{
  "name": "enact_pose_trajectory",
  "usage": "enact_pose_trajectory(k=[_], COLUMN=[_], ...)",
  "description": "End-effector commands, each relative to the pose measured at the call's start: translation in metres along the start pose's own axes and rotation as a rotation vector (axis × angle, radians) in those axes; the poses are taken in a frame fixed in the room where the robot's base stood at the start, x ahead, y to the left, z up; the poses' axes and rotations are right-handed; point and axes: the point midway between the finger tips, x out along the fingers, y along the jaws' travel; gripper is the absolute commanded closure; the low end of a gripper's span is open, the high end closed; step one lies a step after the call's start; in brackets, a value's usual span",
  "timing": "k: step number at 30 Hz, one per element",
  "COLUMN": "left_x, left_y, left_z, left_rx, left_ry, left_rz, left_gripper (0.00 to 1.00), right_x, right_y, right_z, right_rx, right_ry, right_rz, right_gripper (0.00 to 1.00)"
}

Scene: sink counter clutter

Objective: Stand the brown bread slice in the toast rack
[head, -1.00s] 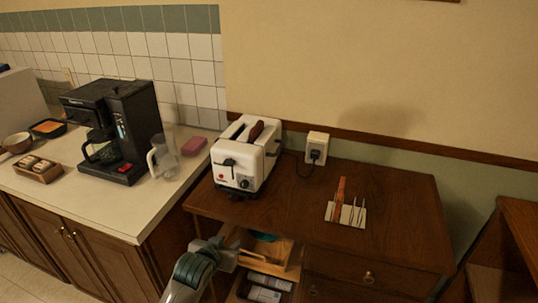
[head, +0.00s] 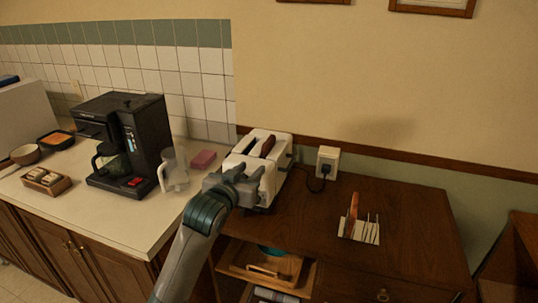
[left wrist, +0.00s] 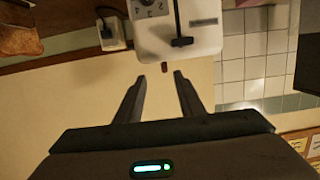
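The dark brown bread slice (head: 268,146) sits in the slot of the white toaster (head: 276,178), its top edge sticking out. The toast rack (head: 364,233) stands on the wooden cabinet right of the toaster, with an orange-brown slice (head: 352,212) upright at its left end. My left gripper (head: 250,174) is in front of the toaster and hides part of it. The left wrist view, turned upside down, shows its fingers (left wrist: 160,85) open and empty, with the toaster (left wrist: 180,22) and the brown slice's tip (left wrist: 165,66) beyond them. My right gripper is out of view.
A wall socket (head: 327,162) with a plug and cord is right of the toaster. The cabinet top (head: 415,225) around the rack is clear.

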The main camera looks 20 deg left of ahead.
Motion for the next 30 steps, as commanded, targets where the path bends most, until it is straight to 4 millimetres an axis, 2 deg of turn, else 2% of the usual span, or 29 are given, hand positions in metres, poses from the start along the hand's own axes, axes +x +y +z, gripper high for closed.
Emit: enact_pose_trajectory(k=[1,5,19,23,30], left_x=[0.003,0.005,0.011,0.023,0.059], left_y=[-0.001,-0.002,-0.002,-0.002,-0.003], left_z=[-0.013,-0.028,-0.03,-0.031,-0.034], left_rx=[-0.002,-0.006,-0.006,-0.006,-0.006], left_ry=[0.023,0.05,0.05,0.049,0.049], left_rz=[0.0,0.001,0.0,0.0,0.0], left_gripper=[0.65,0.65,0.65,0.65,0.65], right_x=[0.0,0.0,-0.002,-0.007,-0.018], right_y=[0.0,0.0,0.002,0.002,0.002], right_z=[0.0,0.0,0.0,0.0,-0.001], right_rx=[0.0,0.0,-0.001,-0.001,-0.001], right_ry=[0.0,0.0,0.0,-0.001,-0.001], right_rz=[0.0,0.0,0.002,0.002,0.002], right_gripper=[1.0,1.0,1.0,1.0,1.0])
